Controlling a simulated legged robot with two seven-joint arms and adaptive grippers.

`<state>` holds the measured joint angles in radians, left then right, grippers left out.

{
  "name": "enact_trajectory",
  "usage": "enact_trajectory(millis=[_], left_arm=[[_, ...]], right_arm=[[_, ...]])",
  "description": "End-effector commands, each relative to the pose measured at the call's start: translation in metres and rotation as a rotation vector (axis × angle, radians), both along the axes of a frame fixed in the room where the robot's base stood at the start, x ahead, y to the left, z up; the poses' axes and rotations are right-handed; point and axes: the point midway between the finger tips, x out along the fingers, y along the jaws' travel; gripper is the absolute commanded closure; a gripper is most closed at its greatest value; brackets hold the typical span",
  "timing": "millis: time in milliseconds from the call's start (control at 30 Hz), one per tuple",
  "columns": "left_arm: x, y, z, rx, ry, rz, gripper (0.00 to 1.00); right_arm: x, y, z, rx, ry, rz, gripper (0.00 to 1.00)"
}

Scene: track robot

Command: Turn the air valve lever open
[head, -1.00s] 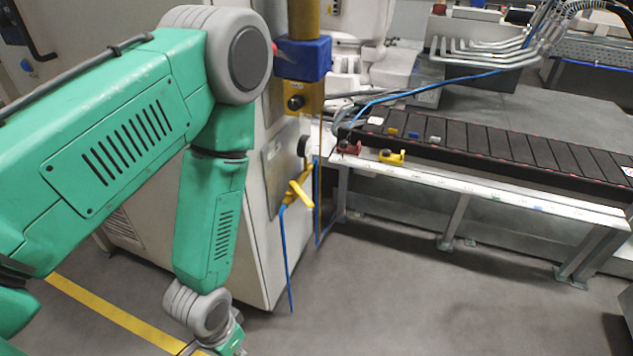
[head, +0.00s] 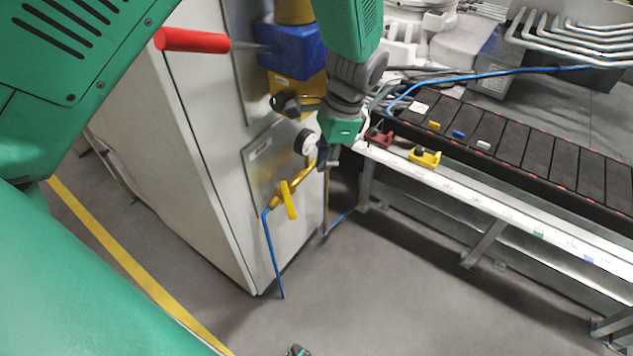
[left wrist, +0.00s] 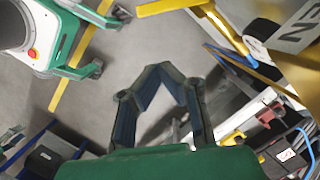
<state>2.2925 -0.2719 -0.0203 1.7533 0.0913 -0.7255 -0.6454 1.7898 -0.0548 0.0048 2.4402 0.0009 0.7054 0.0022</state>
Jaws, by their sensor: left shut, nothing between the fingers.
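The yellow air valve lever (head: 288,199) sits on the yellow valve body at the side panel of the light grey cabinet. It points down and slightly right, with a blue hose (head: 270,250) hanging below. My left gripper (head: 326,161) points down just right of and above the lever, near the valve pipe. Contact cannot be told from the head view. In the left wrist view my left gripper (left wrist: 163,70) has its fingertips together with nothing between them. A yellow bar (left wrist: 170,6), apparently the lever, lies beyond the fingertips there, apart from them.
A round black-and-white gauge or knob (head: 305,142) is above the valve. A red-handled tool (head: 193,40) sticks out from a blue block (head: 292,46). A conveyor bench (head: 480,195) with red and yellow clips stands to the right. The floor in front is clear.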

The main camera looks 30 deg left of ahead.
Motion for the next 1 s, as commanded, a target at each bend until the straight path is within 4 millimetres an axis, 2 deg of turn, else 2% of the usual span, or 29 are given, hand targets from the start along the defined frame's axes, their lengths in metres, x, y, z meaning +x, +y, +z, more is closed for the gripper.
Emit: enact_trajectory(millis=[67, 167, 600, 733, 1000], left_arm=[[0.001, -0.001, 0.001, 0.000, 0.004, -0.005, 1.00], [0.000, 0.001, -0.007, 0.000, 0.008, -0.006, 1.00], [-0.016, 0.015, -0.095, 0.000, 0.009, -0.004, 1.00], [-0.020, 0.019, -0.115, 0.000, 0.008, -0.004, 1.00], [-0.034, 0.032, -0.115, -0.001, 0.005, -0.003, 1.00]], right_arm=[[-0.001, 0.000, 0.000, 0.000, 0.002, 0.000, 0.60], [-0.001, 0.000, -0.004, 0.000, 0.002, 0.000, 0.60], [-0.001, 0.000, -0.033, 0.000, 0.002, 0.000, 0.60], [-0.001, 0.000, -0.040, 0.000, 0.002, 0.000, 0.60], [-0.001, 0.000, -0.044, 0.000, 0.001, 0.000, 0.60]])
